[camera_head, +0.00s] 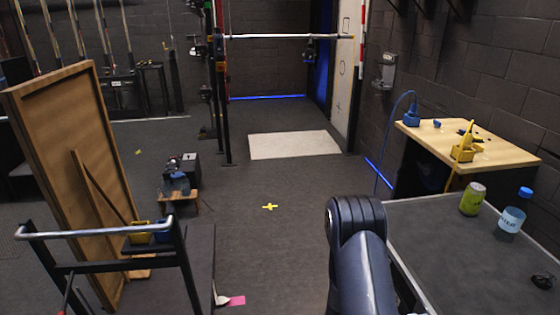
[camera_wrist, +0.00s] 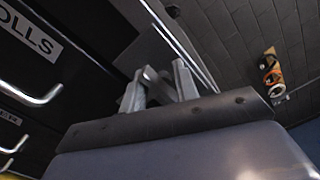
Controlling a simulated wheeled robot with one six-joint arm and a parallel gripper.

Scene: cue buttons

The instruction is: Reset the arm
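My arm (camera_head: 358,250) rises from the bottom of the head view, right of centre, as a dark rounded link beside the grey-topped table. My gripper does not show in the head view. In the wrist view my gripper (camera_wrist: 164,68) shows two grey fingers above the dark wrist edge. The fingertips look apart, with nothing seen between them.
A green can (camera_head: 472,199) and a blue-capped bottle (camera_head: 512,212) stand on the grey-topped table (camera_head: 430,235) at right. A wooden table (camera_head: 512,152) with yellow and blue items is behind. A wooden panel (camera_head: 75,160) leans at left. Drawer handles (camera_wrist: 35,95) show in the wrist view.

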